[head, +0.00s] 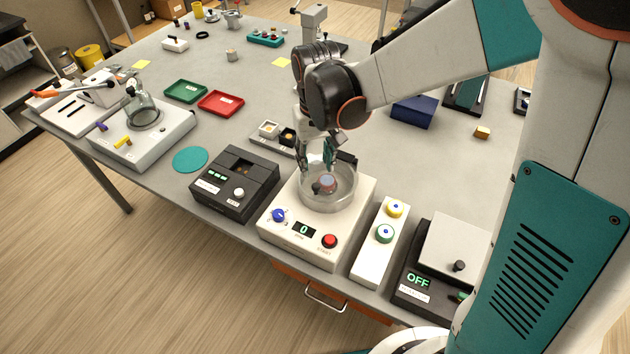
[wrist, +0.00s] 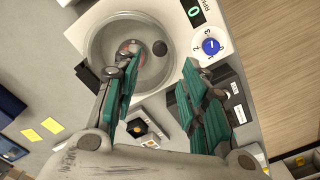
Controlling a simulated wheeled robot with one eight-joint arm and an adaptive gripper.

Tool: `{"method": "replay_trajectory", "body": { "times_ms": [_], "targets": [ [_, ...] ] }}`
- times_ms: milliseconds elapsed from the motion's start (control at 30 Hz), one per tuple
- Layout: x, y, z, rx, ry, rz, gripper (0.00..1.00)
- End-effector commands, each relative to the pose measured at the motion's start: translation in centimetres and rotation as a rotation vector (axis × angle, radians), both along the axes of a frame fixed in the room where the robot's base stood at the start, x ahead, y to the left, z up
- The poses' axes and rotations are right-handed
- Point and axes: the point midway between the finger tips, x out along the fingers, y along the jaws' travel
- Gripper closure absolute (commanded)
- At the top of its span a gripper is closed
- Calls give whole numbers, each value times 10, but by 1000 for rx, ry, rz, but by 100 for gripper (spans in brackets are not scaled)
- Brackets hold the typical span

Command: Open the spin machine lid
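The spin machine (head: 285,222) is a white box near the table's front edge, with a blue knob, a display reading 0 and a red button. A clear round bowl or cover (head: 343,200) is on its top, with a small reddish and blue part inside; its rim also shows in the wrist view (wrist: 92,45). I cannot tell the lid from the bowl, but it looks closed. A small dark knob (wrist: 160,48) shows over the bowl. My gripper (head: 316,164) points down above it, open and empty. In the wrist view, its teal fingers (wrist: 160,62) are spread on either side near the knob.
A dark device (head: 235,185) stands left of the machine, a white panel with round buttons (head: 378,245) right of it, and a device reading OFF (head: 425,285) further right. The table's middle is largely clear.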

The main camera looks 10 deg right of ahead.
Motion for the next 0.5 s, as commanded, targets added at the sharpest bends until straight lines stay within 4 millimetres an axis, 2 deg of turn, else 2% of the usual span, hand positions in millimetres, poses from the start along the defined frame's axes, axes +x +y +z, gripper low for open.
{"method": "replay_trajectory", "body": {
  "times_ms": [33, 200, 500],
  "targets": [
    [0, 0, -14, 0, 0, 0, 61],
    [0, 0, -43, 0, 0, 0, 61],
    [0, 0, -75, 0, 0, 0, 61]
  ]
}}
